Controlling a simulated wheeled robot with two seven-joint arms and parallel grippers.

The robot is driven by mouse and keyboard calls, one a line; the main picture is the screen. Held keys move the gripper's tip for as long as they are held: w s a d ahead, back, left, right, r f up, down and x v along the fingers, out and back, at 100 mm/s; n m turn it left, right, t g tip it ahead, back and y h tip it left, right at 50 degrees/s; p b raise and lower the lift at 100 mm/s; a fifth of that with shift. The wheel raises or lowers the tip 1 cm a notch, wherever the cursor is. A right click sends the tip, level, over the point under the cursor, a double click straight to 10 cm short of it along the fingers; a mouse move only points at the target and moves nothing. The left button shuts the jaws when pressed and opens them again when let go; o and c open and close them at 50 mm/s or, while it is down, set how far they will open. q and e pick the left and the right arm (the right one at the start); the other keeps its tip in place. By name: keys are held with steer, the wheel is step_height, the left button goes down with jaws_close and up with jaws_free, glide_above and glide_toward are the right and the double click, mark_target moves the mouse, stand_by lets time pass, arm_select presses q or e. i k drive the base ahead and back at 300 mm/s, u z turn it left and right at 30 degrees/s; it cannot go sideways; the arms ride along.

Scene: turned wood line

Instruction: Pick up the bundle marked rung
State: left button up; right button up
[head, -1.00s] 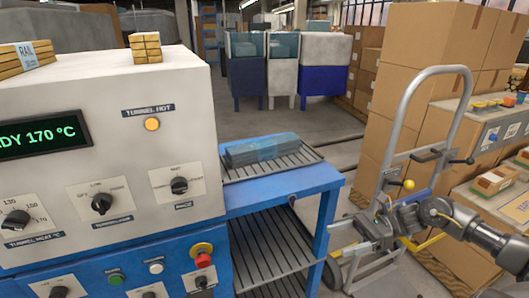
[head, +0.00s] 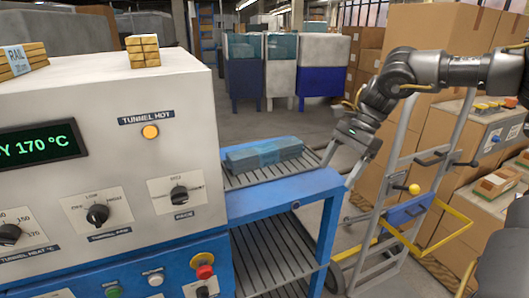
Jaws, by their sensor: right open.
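A bundle in bluish film (head: 264,153) lies on the slatted outfeed shelf (head: 240,181) of the machine; no marking on it is legible. My right gripper (head: 343,163) is open and empty, pointing down just right of the shelf's right end, apart from the bundle. Two bundles of wood lie on top of the machine: one marked RAIL (head: 22,61) at the left, and a smaller one (head: 142,51) whose marking I cannot see. My left gripper is out of view.
The machine (head: 100,90) with knobs and a 170 °C display fills the left. A hand truck (head: 400,165) stands right of the blue frame (head: 285,200), below my right arm. Tall cartons (head: 440,50) stand behind it.

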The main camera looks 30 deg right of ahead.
mark_target(243, 160)
steer(key=i, duration=0.9)
